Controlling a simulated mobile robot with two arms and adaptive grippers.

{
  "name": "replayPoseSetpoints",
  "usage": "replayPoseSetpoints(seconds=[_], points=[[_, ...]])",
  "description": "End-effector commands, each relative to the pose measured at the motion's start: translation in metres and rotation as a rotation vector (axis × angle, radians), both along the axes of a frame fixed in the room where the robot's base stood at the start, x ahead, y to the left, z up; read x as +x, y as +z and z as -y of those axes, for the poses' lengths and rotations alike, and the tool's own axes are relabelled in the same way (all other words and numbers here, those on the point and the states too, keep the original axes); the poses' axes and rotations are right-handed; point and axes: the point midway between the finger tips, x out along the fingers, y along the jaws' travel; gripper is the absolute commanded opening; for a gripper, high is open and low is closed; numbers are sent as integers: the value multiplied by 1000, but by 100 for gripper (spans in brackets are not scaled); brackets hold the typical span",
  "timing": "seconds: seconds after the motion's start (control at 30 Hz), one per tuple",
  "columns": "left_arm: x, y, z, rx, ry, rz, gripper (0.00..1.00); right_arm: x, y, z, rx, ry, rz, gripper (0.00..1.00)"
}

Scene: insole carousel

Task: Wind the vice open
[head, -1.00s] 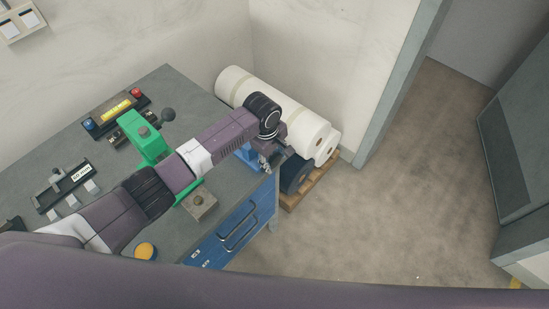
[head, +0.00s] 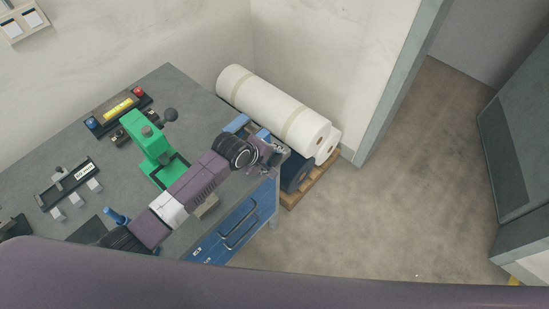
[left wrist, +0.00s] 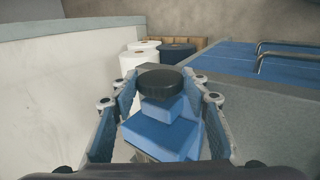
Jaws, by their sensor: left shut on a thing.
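The blue vice (head: 236,123) sits at the bench's far right corner, partly hidden by my left arm. In the left wrist view its stepped blue body (left wrist: 160,134) fills the space between my fingers, with a black round disc (left wrist: 160,80) at its far end. My left gripper (head: 274,155) is at the bench's right edge, on the vice's near side. In the left wrist view the left gripper (left wrist: 165,108) has a finger on each side of the vice and is shut on it. Exactly which part it grips is hard to see. My right gripper is not in view.
A green press (head: 152,145) with a ball-ended lever stands on the bench (head: 60,150) left of my arm. White rolls (head: 275,105) and a dark roll (head: 295,172) lie on a pallet beyond the bench. Blue drawers (head: 235,230) are below. The floor to the right is clear.

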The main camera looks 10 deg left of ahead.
Motion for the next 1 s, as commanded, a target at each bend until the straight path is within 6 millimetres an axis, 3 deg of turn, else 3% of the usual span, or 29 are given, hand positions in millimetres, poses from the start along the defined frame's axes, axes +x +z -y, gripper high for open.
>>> replayPoseSetpoints(seconds=[0.4,0.9,0.93,1.0], points=[[-3,-5,-2,-103,1,139,18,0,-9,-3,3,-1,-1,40],[-3,-4,-1,-114,-1,154,18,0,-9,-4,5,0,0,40],[-3,-4,-1,-115,-2,154,45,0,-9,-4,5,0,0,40],[-3,-4,-1,-115,-1,154,53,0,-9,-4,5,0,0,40]])
